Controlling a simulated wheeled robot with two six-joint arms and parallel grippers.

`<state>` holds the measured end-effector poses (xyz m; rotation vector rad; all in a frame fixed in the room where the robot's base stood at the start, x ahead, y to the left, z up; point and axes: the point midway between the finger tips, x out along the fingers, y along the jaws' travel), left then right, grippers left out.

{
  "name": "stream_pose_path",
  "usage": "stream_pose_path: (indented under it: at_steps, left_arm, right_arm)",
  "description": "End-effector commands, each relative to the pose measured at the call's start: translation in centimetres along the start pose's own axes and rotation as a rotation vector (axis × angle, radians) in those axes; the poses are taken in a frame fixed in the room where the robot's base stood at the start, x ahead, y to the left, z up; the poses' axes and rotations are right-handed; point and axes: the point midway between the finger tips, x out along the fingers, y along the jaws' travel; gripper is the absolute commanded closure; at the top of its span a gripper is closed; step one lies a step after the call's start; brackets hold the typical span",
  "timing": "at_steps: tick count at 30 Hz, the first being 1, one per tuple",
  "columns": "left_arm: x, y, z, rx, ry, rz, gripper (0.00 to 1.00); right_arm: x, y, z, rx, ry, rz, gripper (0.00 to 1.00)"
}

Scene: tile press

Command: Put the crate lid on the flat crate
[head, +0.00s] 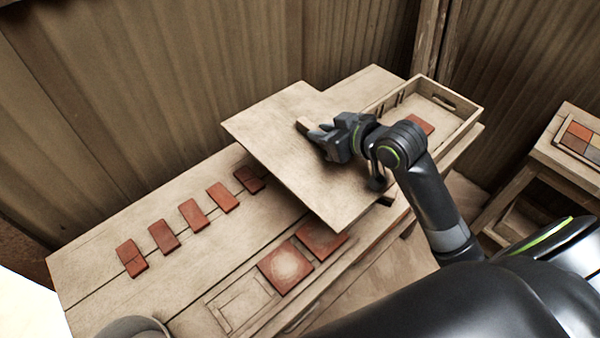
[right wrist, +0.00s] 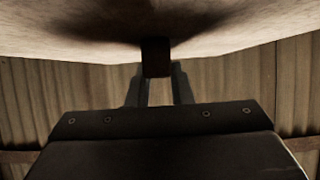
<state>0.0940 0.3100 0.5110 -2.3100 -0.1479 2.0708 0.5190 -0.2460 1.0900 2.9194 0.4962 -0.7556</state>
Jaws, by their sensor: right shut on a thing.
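The crate lid (head: 270,135) is a flat wooden board, held above the bench in the head view and covering part of it. The flat crate (head: 465,127) is a shallow wooden box at the bench's right end. Its left part is hidden behind the lid and my arm; a red tile (head: 420,124) shows inside. My left gripper is not in view.
Several red tiles (head: 193,214) lie in a row on the wooden bench (head: 95,270). Two larger square tiles (head: 285,267) lie near its front edge. A side stand (head: 560,158) with coloured tiles is at the right. A wooden plank wall rises behind the bench.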

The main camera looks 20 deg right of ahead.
Motion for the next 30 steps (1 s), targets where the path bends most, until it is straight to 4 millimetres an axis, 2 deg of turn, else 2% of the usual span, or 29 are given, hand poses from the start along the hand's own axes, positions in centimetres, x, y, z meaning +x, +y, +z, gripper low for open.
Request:
stream_pose_path:
  at_steps: [6,11,21,30]
  left_arm:
    - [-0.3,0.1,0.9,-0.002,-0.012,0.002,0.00]
    - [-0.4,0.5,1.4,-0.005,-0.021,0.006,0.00]
    - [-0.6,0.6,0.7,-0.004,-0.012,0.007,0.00]
    - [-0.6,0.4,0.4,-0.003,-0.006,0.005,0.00]
  right_arm:
    - [1.6,0.0,3.0,0.008,-0.002,-0.001,1.00]
    - [2.6,0.0,4.7,0.003,0.002,0.000,1.00]
    - [4.5,0.0,8.1,0.004,0.003,0.001,1.00]
    - [4.7,0.0,8.4,0.000,0.005,0.002,1.00]
